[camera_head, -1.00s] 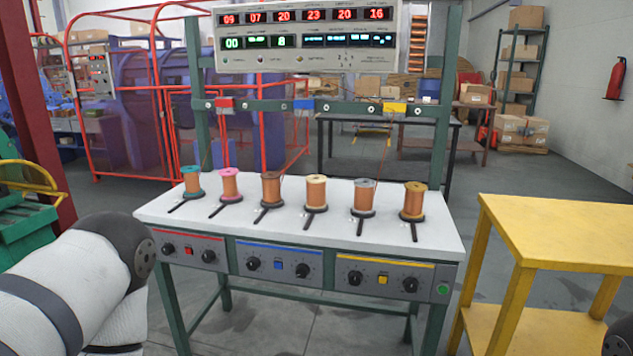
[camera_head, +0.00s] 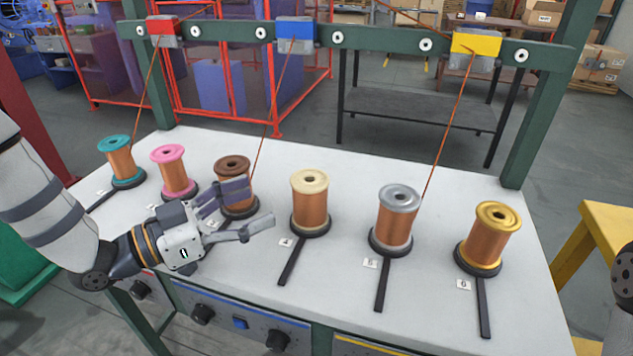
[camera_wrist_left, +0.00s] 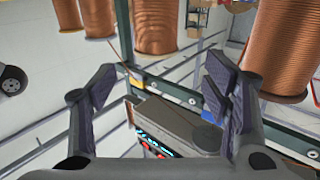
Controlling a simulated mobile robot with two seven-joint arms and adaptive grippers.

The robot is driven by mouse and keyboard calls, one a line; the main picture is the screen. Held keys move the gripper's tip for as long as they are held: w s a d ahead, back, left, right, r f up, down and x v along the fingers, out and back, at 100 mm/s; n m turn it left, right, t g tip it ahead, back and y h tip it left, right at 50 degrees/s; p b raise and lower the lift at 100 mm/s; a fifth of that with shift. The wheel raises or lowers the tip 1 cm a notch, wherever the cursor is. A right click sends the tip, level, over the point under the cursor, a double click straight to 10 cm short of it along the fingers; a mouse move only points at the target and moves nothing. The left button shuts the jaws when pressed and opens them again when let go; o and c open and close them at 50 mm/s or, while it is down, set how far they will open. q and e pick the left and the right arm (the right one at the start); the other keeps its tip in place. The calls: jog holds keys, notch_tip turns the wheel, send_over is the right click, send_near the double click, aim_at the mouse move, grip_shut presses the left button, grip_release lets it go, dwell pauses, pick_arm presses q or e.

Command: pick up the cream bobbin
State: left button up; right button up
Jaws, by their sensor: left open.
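The cream bobbin (camera_head: 310,208), with a cream top flange and copper wire, stands upright on a dark round base on the white bench, right of the brown bobbin (camera_head: 235,183). My left gripper (camera_head: 258,207) is open and empty, its fingers pointing right towards the cream bobbin, apart from it. The fingers partly cover the brown bobbin's lower part in the head view. In the left wrist view, my left gripper (camera_wrist_left: 160,88) has spread fingers with nothing between them. Several copper windings show along the top there; I cannot tell which is the cream one. My right gripper is not in view.
Teal (camera_head: 121,160), pink (camera_head: 174,172), silver (camera_head: 395,220) and gold (camera_head: 488,238) bobbins stand in the same row. Dark handles stick out in front of the bases. A green rail (camera_head: 375,40) crosses behind, with wires running down. A yellow table (camera_head: 600,235) is at right.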

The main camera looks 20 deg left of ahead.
aim_at(296, 192)
pick_arm(q)
jog(key=x, duration=0.5)
jog(key=b+x, duration=0.1)
jog(key=x, duration=0.4)
jog(key=shift+d+f, duration=0.2)
jog(key=shift+d, duration=0.25)
jog(key=shift+w+d+r, duration=0.1)
jog(key=shift+w+d, duration=0.1)
jog(key=shift+w, duration=0.1)
grip_shut()
jog(key=shift+r, duration=0.15)
